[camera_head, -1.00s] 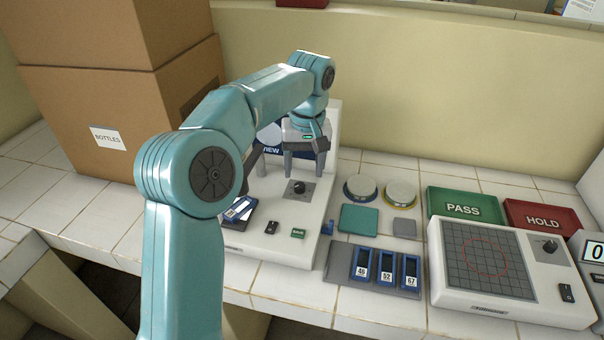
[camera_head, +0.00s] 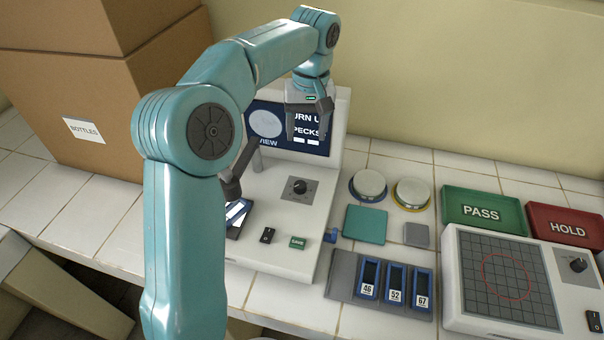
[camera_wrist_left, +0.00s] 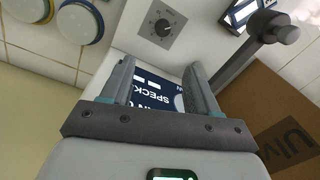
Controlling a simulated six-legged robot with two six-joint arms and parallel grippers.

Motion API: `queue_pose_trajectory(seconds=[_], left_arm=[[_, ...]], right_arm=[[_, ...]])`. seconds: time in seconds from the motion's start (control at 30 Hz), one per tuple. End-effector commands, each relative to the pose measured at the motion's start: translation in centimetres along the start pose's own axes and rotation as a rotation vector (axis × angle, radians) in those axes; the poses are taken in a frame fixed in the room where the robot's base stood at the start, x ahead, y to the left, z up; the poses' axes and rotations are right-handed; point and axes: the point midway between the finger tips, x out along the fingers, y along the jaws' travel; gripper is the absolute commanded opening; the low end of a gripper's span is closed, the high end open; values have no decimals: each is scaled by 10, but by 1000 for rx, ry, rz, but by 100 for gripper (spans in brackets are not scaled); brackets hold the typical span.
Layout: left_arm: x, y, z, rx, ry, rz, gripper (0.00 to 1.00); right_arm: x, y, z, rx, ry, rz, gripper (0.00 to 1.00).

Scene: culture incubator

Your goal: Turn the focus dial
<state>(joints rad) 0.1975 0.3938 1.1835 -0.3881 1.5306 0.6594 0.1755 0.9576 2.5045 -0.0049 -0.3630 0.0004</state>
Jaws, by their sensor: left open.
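The focus dial (camera_head: 299,187) is a round black knob on a grey square plate, on the white front deck of the viewer. It also shows in the left wrist view (camera_wrist_left: 162,27), with tick marks around it. My left gripper (camera_head: 306,142) is open and empty, fingers pointing down, above and behind the dial in front of the viewer's screen (camera_head: 268,123). Its fingers (camera_wrist_left: 160,66) touch nothing that I can see. The dark blue screen shows a pale disc and white text, partly hidden by the gripper. My right gripper is not in view.
A black switch (camera_head: 267,235) and a green button (camera_head: 298,242) sit in front of the dial. A dark arm-like post (camera_head: 240,170) rises to its left, with a slide nearby. A rack of blue-framed slides (camera_head: 350,268) lies right. Cardboard boxes (camera_head: 75,120) stand left.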

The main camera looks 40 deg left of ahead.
Motion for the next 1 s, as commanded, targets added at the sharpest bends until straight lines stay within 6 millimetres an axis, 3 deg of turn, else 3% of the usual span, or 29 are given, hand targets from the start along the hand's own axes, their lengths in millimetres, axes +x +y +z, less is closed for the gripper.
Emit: queue_pose_trajectory(seconds=[0.17,0.5,0.7,1.0], left_arm=[[24,-2,5,0,-3,-3,60],[104,-3,7,0,-4,-3,60],[141,-3,5,0,-4,-2,60],[162,-2,2,0,-1,-1,60]], right_arm=[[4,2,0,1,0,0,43],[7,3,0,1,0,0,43],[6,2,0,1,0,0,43],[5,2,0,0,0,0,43]])
